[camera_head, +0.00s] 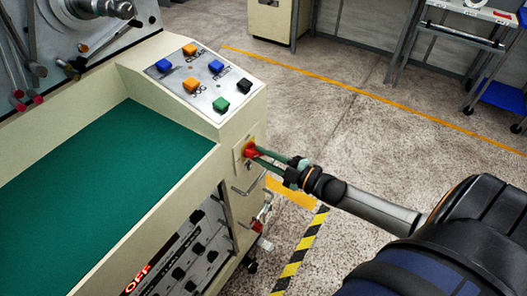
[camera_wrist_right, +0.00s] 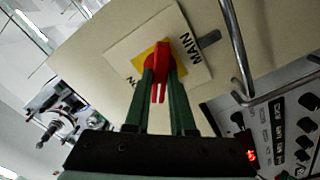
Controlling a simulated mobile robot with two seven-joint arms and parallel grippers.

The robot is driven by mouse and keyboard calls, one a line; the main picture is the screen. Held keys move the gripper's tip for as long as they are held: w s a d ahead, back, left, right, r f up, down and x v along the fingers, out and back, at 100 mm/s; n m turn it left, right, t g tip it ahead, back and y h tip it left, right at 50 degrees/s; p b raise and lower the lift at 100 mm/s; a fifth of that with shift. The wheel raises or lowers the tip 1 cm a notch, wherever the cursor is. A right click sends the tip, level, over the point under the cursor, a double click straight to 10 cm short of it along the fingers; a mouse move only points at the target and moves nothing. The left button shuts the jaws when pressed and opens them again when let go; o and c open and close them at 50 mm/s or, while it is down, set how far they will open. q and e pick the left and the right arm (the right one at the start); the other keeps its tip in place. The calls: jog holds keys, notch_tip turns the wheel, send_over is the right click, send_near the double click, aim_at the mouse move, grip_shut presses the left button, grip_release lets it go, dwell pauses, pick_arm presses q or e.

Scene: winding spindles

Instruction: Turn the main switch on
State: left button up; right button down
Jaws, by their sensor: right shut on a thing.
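The main switch is a red rotary handle (camera_head: 250,150) on a yellow square with a pale plate, on the end face of the cream machine. In the right wrist view the red handle (camera_wrist_right: 158,62) sits between the green fingers, on a plate (camera_wrist_right: 190,72) lettered "MAIN"; part of another word shows at its lower left. My right gripper (camera_head: 263,156) reaches in from the right and is shut on the red handle. Its fingers (camera_wrist_right: 159,80) hide the handle's sides in the wrist view. My left gripper is not in view.
Above the switch is a sloped panel (camera_head: 200,85) with several coloured buttons. A metal bar handle (camera_head: 250,183) stands out just below the switch. A lower panel (camera_head: 180,262) shows red "OFF" lettering and several black knobs. The floor (camera_head: 330,120) to the right is open.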

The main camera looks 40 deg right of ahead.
jog(key=shift+r+m+p, duration=0.1)
jog(key=shift+m+p, duration=0.3)
jog(key=shift+m, duration=1)
jog(key=m+p, duration=0.1)
jog(key=m, duration=0.2)
jog(key=shift+m+p, duration=0.3)
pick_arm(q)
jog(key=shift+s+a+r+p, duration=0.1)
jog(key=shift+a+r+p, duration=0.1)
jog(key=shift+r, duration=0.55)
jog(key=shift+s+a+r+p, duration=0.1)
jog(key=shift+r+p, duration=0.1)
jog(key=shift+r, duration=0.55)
pick_arm(e)
jog(key=shift+m, duration=2.2)
jog(key=c, duration=0.8)
grip_release()
jog(key=shift+o, duration=0.2)
jog(key=shift+s, duration=0.1)
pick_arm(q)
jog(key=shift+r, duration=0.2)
pick_arm(e)
jog(key=v, duration=1.2)
jog(key=shift+s, duration=0.15)
